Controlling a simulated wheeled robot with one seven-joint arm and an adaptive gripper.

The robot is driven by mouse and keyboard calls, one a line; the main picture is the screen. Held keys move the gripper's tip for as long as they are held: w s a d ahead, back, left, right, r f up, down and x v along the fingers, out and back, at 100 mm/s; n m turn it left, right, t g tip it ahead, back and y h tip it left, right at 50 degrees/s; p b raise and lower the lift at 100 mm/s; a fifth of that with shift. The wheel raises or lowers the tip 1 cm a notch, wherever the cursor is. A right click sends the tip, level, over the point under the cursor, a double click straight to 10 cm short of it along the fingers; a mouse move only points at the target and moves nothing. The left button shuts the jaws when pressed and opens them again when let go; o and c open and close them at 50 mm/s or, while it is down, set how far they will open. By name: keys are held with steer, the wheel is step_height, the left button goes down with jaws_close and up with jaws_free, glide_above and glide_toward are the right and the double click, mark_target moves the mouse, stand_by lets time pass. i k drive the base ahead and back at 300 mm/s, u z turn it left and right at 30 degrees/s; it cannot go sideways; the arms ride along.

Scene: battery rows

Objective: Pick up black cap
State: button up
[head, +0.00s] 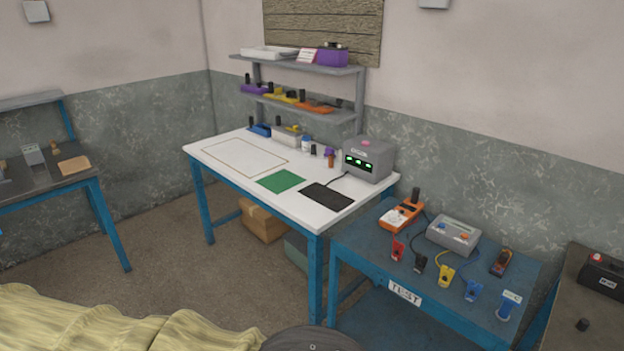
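A small black round piece (582,325), which looks like a cap, stands alone on the dark tabletop at the lower right of the head view. Another small black piece (419,262) sits in the row on the blue test table; I cannot tell if it is a cap or a clip. My gripper is not in view.
The blue test table (375,283) holds an orange meter (401,215), a grey box (454,235) and several coloured clips. A black case (605,275) stands behind the small black piece. A white workbench (235,188) is further back. Floor (150,245) is open at left.

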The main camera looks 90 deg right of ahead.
mark_target(583, 324)
steer(key=z, duration=4.15)
steer(key=k, duration=0.5)
steer(key=u, duration=0.95)
steer(key=k, duration=0.85)
steer(key=u, duration=0.8)
steer(key=i, duration=1.4)
steer(key=z, duration=0.7)
steer(key=i, duration=0.9)
steer(key=z, duration=0.9)
